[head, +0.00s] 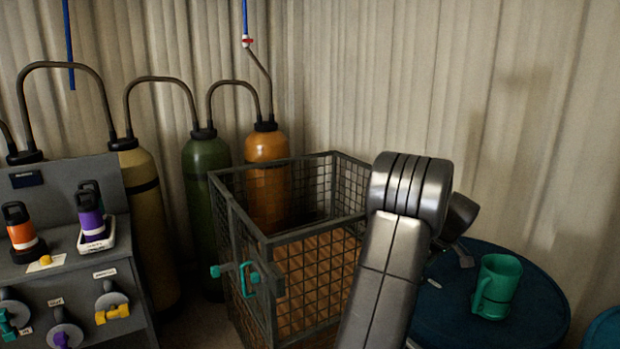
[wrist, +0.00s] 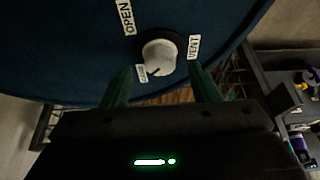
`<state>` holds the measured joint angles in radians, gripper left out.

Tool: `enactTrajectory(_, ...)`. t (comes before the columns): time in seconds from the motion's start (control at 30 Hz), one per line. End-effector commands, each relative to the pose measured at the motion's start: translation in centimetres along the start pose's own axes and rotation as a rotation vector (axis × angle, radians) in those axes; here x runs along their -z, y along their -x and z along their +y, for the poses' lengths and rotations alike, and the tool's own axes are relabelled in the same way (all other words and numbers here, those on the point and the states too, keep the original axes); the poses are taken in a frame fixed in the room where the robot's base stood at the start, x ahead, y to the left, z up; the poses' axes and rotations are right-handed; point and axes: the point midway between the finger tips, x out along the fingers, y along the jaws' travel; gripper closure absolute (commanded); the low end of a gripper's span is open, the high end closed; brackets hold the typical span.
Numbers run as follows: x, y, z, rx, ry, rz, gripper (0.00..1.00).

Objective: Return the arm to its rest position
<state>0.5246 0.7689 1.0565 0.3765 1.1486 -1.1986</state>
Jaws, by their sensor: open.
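My arm (head: 396,255) rises through the middle right of the head view, bent at a silver joint. My gripper is largely hidden behind it there. In the wrist view my gripper (wrist: 160,69) has its two dark green fingers apart, with no object held between them. A white-grey knob (wrist: 159,52) on a dark blue round surface (wrist: 70,45) shows just beyond and between the fingertips. Labels OPEN (wrist: 126,17), VENT (wrist: 194,46) and a third, hard-to-read one surround the knob. I cannot tell whether the fingers touch the knob.
A wire-mesh crate (head: 268,243) stands left of my arm. A teal mug (head: 497,286) stands on a round dark blue top (head: 545,308) at right. A grey panel bench (head: 97,277) with bottles and knobs is at left. Gas cylinders (head: 207,165) line the corrugated wall.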

Motion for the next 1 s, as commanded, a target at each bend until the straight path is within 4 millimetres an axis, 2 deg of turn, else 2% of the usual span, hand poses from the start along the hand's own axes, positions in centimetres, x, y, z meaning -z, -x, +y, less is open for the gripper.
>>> enactTrajectory(0.1, 0.0, -2.5, -0.1, 0.004, 0.000, -0.001, 0.44)
enactTrajectory(1.0, 0.2, -2.1, -0.4, -0.239, -0.579, 0.000, 0.44)
